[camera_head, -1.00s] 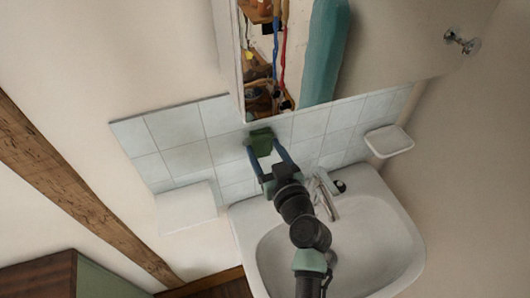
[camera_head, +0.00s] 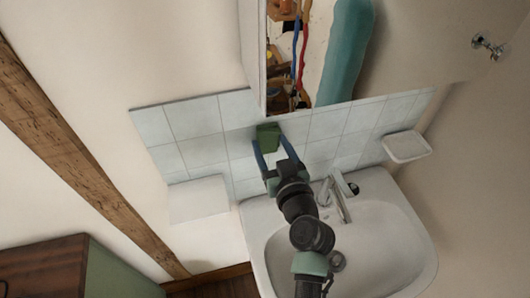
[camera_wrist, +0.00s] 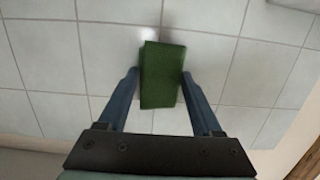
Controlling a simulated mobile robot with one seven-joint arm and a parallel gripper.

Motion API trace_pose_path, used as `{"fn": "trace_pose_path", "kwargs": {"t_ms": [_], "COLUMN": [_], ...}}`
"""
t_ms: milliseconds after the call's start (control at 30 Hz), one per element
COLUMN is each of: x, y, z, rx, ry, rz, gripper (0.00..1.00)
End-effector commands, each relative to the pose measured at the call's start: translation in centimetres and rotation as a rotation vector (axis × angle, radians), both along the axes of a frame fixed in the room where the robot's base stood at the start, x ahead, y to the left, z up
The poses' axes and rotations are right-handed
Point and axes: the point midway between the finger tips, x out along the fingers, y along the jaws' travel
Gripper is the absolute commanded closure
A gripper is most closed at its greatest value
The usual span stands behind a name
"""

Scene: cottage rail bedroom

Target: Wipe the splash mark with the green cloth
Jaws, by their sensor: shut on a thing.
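The green cloth (camera_head: 268,136) is folded into a small block and held between the fingertips of my gripper (camera_head: 273,152). In the wrist view the cloth (camera_wrist: 162,75) sits between the two blue fingers of my gripper (camera_wrist: 161,85), against or very close to the pale tiles (camera_wrist: 225,48). I cannot tell whether it touches them. In the head view it is at the tiles just below the mirror's lower edge. I cannot make out a splash mark clearly; the cloth hides part of the tiles.
A mirror (camera_head: 345,55) hangs above the tiles (camera_head: 195,118). Below is a white sink (camera_head: 405,225) with a chrome tap (camera_head: 340,200). A soap dish (camera_head: 406,146) is to the right, a white box-like shelf (camera_head: 198,199) to the left. A wooden beam (camera_head: 70,150) runs at left.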

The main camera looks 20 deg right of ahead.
Motion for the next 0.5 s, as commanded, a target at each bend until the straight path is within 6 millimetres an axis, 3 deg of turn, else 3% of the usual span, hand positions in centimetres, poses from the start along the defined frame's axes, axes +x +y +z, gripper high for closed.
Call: {"fn": "trace_pose_path", "kwargs": {"t_ms": [200, 500], "x": [-0.1, -0.4], "y": [-2.0, -2.2], "z": [-0.2, -0.3], "rx": [-0.002, -0.001], "ry": [-0.002, 0.002], "rz": [-0.007, -0.005], "gripper": [0.78, 0.78]}}
